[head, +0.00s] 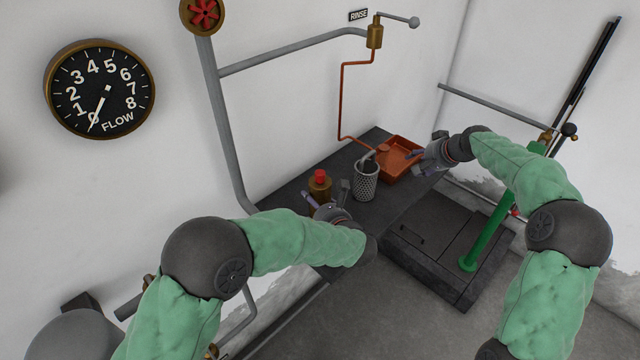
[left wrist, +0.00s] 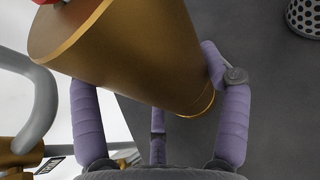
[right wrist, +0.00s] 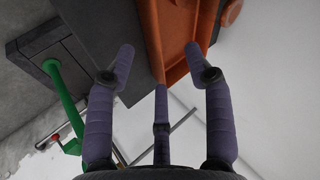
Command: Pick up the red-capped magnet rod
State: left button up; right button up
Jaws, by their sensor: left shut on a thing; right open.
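The red-capped magnet rod (head: 320,185) shows in the head view as a thick brass cylinder with a red cap, upright at the left part of the dark bench. My left gripper (head: 326,203) is shut on its brass body, low down, and its hand hides the rod's foot. In the left wrist view the brass body (left wrist: 135,50) fills the space between the fingers, with a bit of red at the top left. I cannot tell whether its foot touches the bench. My right gripper (head: 418,156) is open and empty beside the orange tray (head: 393,150).
A grey perforated basket (head: 366,187) stands on the bench (head: 285,200) between the rod and the tray. A copper pipe (head: 341,100) comes down the wall behind. A green post (head: 490,230) rises from a dark box (head: 430,235) at the right.

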jog(key=w+a+r+n+g, duration=0.1)
jog(key=a+r+n, duration=0.4)
jog(key=r, duration=0.2)
notch_tip(320, 180, up, 12)
jog(key=n+g+h, duration=0.4)
jog(key=n+g, duration=0.2)
jog(key=n, duration=1.5)
send_over(320, 172)
jog(key=shift+f, duration=6.1)
